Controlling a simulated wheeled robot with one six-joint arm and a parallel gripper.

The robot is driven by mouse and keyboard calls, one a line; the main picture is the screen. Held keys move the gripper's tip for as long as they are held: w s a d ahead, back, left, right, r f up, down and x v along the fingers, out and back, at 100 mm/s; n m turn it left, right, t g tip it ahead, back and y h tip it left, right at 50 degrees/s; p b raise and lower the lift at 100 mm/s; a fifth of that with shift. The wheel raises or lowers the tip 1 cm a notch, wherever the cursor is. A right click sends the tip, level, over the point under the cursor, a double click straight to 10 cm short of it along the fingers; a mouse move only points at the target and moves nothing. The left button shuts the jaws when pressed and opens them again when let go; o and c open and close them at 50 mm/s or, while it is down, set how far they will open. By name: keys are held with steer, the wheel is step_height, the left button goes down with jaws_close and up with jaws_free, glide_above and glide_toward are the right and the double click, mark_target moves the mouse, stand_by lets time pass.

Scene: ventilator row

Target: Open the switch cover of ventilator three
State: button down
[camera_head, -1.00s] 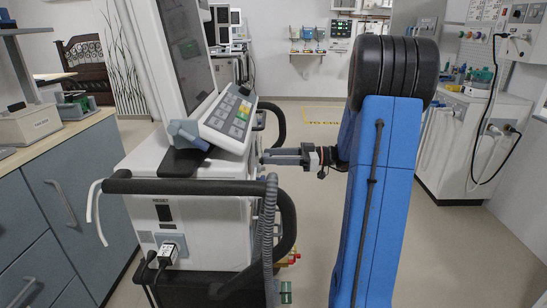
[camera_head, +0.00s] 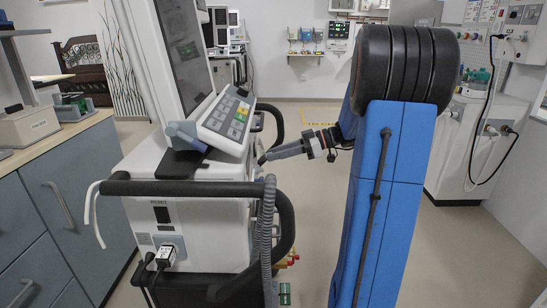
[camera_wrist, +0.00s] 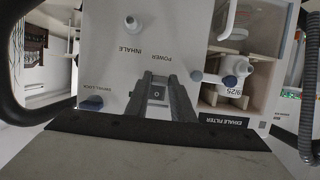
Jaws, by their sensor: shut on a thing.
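The ventilator (camera_head: 185,215) is a white unit with a tilted screen and keypad; no number on it is readable. My gripper (camera_head: 263,159) points down and left at the ventilator's right side in the head view. In the wrist view, my gripper's dark fingers (camera_wrist: 160,82) stand on both sides of the switch cover (camera_wrist: 157,93), a small grey piece with a "0" showing between them, below the word POWER. The fingers are shut on it. How far the cover is tilted from the panel (camera_wrist: 125,65) cannot be told.
A black rail (camera_head: 190,188) and a grey corrugated hose (camera_head: 268,230) lie at the ventilator's near side. The wrist view shows a port marked INHALE (camera_wrist: 131,24) and a valve (camera_wrist: 235,70) near the switch. Open floor (camera_head: 310,210) lies between ventilator and arm.

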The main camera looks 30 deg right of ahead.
step_height(320, 180, up, 9)
steer(key=g+h, duration=0.8)
steer(key=h, duration=0.5)
steer(key=shift+a, duration=0.15)
stand_by(0.3)
steer(key=c, duration=1.5)
jaws_free()
steer(key=r, duration=0.5)
steer(key=a+r, duration=0.1)
steer(key=r, duration=0.5)
steer(key=w+r, duration=0.1)
steer(key=r, duration=0.5)
steer(key=shift+a+r, duration=0.15)
steer(key=shift+a, duration=0.1)
